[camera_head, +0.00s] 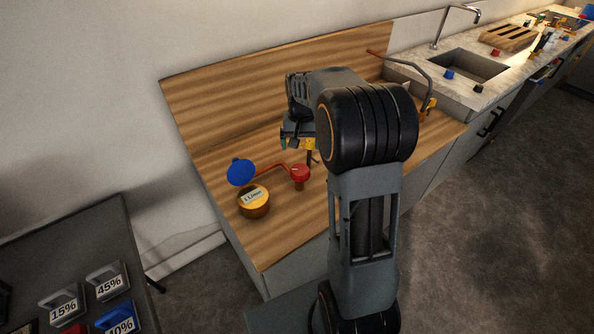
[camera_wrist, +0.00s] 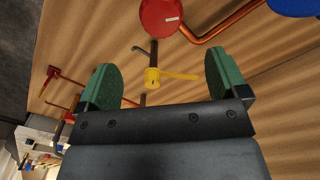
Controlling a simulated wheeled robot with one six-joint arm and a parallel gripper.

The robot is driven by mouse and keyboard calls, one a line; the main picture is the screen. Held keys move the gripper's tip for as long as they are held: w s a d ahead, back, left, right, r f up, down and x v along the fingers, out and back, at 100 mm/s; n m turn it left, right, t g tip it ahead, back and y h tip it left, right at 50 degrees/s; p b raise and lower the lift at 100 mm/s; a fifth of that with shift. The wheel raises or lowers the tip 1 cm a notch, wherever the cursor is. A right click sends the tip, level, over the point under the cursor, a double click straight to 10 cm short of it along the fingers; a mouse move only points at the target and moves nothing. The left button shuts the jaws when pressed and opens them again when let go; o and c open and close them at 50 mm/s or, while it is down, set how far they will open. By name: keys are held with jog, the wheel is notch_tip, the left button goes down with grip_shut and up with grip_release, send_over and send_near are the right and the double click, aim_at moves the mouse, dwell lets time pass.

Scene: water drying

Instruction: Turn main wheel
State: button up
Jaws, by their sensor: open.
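A round red wheel (camera_head: 300,172) stands on a short copper post on the wooden counter; it also shows at the top of the wrist view (camera_wrist: 160,17). A blue wheel (camera_head: 240,171) is to its left, joined by red-copper pipe, and its edge shows in the wrist view (camera_wrist: 297,6). The frames do not show which is the main wheel. A yellow valve lever (camera_wrist: 178,75) on a pipe shows between my fingers in the wrist view. My gripper (camera_wrist: 164,80), with green finger pads, is open and empty above the counter, behind the red wheel.
Copper pipe (camera_head: 268,171) runs along the wooden counter (camera_head: 292,236). A sink (camera_head: 468,66) lies at the right. A dark table (camera_head: 60,245) with percent-marked blocks stands at left. My arm hides the middle.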

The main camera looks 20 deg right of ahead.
aim_at(300, 170)
notch_tip(300, 170, down, 12)
jog(key=shift+f+p, duration=0.1)
jog(key=shift+p, duration=0.25)
jog(key=c, duration=0.9)
